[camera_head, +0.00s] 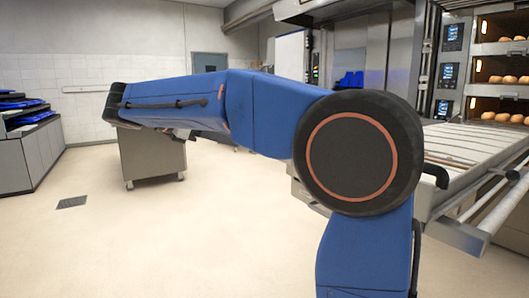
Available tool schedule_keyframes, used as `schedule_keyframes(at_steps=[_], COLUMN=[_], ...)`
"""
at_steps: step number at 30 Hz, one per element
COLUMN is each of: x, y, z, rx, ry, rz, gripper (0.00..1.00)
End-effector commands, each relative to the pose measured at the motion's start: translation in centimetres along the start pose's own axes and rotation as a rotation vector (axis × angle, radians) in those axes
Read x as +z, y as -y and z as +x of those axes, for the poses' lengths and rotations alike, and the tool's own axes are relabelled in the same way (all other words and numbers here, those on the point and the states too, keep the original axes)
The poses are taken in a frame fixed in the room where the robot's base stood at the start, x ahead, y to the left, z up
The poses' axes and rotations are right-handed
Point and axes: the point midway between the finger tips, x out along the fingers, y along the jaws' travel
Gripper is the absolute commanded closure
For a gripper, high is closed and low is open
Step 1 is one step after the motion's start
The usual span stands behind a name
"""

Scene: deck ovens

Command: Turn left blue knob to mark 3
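No blue knob with marks can be made out in this view. Oven control panels with small blue-lit displays (448,75) stand at the upper right, too small to read. My blue arm crosses the middle of the picture and reaches to the left. A small dark part shows under its far left section, and I cannot tell whether it belongs to my gripper. The gripper's fingers cannot be made out.
Lit oven decks with bread (503,80) are at the right. A slatted loader table (470,150) with metal rails juts out before them. A steel cabinet on wheels (152,160) stands behind my arm. Counters with blue trays (30,150) line the left. The floor at front left is clear.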

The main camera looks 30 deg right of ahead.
Motion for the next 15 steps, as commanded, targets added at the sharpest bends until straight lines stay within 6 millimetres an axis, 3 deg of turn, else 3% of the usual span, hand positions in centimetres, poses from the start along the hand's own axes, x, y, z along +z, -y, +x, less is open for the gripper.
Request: schedule_keyframes(at_steps=[15], x=[0.1], y=[0.2], z=[8.5], rx=[-0.002], ry=[-0.002], rz=[0.004], gripper=[0.53])
